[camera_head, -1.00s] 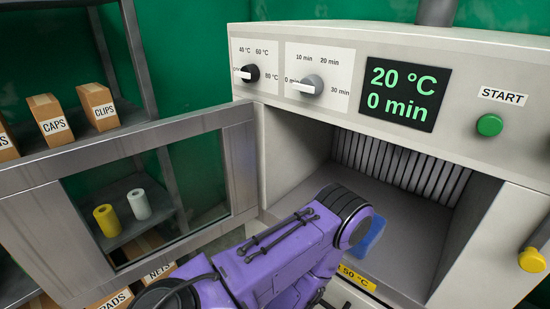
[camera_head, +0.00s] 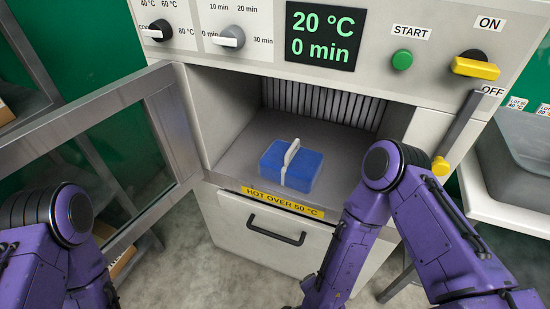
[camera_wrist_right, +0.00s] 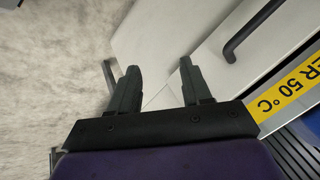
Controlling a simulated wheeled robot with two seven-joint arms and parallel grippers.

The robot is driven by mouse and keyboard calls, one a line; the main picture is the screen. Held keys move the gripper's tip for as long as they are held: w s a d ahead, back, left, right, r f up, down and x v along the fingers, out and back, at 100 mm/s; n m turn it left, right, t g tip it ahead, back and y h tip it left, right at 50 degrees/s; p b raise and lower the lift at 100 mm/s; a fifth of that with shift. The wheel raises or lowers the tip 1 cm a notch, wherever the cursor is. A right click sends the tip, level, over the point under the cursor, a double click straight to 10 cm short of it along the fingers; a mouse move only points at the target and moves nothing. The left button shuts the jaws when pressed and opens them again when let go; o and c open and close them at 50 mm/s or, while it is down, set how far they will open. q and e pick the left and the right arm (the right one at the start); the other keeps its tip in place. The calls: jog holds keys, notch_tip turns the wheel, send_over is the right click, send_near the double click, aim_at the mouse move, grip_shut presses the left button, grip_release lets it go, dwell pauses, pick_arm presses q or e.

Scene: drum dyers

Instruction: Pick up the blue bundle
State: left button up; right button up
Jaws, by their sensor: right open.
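The blue bundle (camera_head: 302,168), a blue block with a pale band and a loop handle on top, sits upright on the floor of the open drying chamber (camera_head: 240,178), near its front edge. My right arm is bent in front of the chamber's right side in the head view, its gripper out of that view. In the right wrist view my right gripper (camera_wrist_right: 158,85) is open and empty, beside the machine's lower front and apart from the bundle. My left arm shows at the left edge of the head view; its gripper is not seen.
The machine's glass door (camera_head: 125,150) stands open at the left. A yellow label (camera_head: 283,204) and a drawer with a black handle (camera_head: 276,230) are below the chamber. A yellow-tipped lever (camera_head: 440,165) is at the right, near a grey basin (camera_head: 520,155). The display reads 20 °C, 0 min.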

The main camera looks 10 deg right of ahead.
jog(key=w+a+r+m+t+p, duration=0.1)
jog(key=w+a+r+m+p, duration=0.2)
jog(key=w+a+r+m, duration=0.5)
jog(key=m+g+h+p, duration=0.2)
jog(key=m+p, duration=0.4)
jog(key=m, duration=1.4)
send_near(292, 146)
jog(key=s, duration=0.1)
jog(key=shift+m, duration=0.4)
jog(key=p+x, duration=0.1)
jog(key=x, duration=0.4)
jog(key=shift+w+d+f+p, duration=0.2)
jog(key=shift+f+p, duration=0.05)
jog(key=shift+p, duration=0.1)
jog(key=shift+w+d+f+p, duration=0.1)
jog(key=shift+w+f+p, duration=0.15)
jog(key=shift+f+p, duration=0.05)
jog(key=p+x, duration=0.1)
jog(key=x, duration=0.2)
jog(key=shift+w+f, duration=0.25)
jog(key=shift+w, duration=0.05)
jog(key=shift+w+d+f, duration=0.1)
jog(key=shift+w+f, duration=0.1)
jog(key=shift+f, duration=0.2)
grip_shut()
pick_arm(q)
notch_tip(292, 146, up, 15)
jog(key=shift+r, duration=0.15)
pick_arm(e)
jog(key=shift+r, duration=0.15)
